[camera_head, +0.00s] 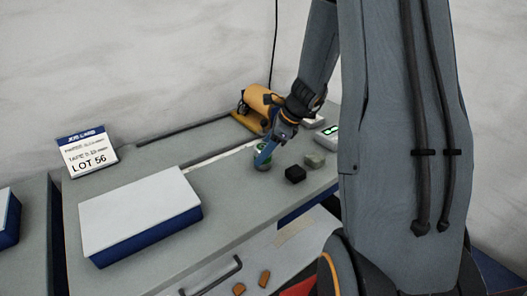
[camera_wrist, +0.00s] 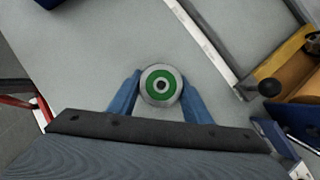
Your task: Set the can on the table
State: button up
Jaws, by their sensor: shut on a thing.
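The can (camera_wrist: 160,72) shows in the wrist view as a round top with a green ring and a dark centre. My gripper (camera_wrist: 160,92) is shut on it, with one blue finger on each side. In the head view the can (camera_head: 262,165) is partly hidden behind a blue finger of my gripper (camera_head: 264,158). It is upright, at or just above the grey table (camera_head: 222,190); I cannot tell whether its base touches.
A white-topped blue box (camera_head: 140,215) and a LOT 56 sign (camera_head: 87,150) are at the left. Table between is clear.

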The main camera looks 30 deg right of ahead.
jog(key=shift+f, duration=0.1)
jog(key=o, duration=1.2)
jog(key=shift+d+r, duration=0.1)
jog(key=shift+r, duration=0.25)
jog(key=b+v, duration=0.2)
jog(key=v, duration=0.9)
jog(key=s+a+f+n+g+h, duration=0.1)
jog(key=s+a+f+n, duration=0.1)
jog(key=s+a+n, duration=0.3)
jog(key=s+a+f+n+h, duration=0.2)
jog(key=s+a+n, duration=0.3)
jog(key=n, duration=0.5)
jog(key=s+a+f+n+g+h, duration=0.1)
jog(key=s+a+f+n, duration=0.1)
jog(key=s+a+n, duration=0.3)
jog(key=shift+s+a+f+n+g+h, duration=0.1)
jog(key=shift+s+a+n+g+h, duration=0.1)
jog(key=shift+n, duration=0.7)
jog(key=shift+s+a+f+n+g+h, duration=0.1)
jog(key=shift+s+a+n+h, duration=0.1)
jog(key=shift+n, duration=0.7)
jog(key=shift+s+f+n, duration=0.1)
jog(key=shift+s+n, duration=0.15)
jog(key=shift+n, duration=0.45)
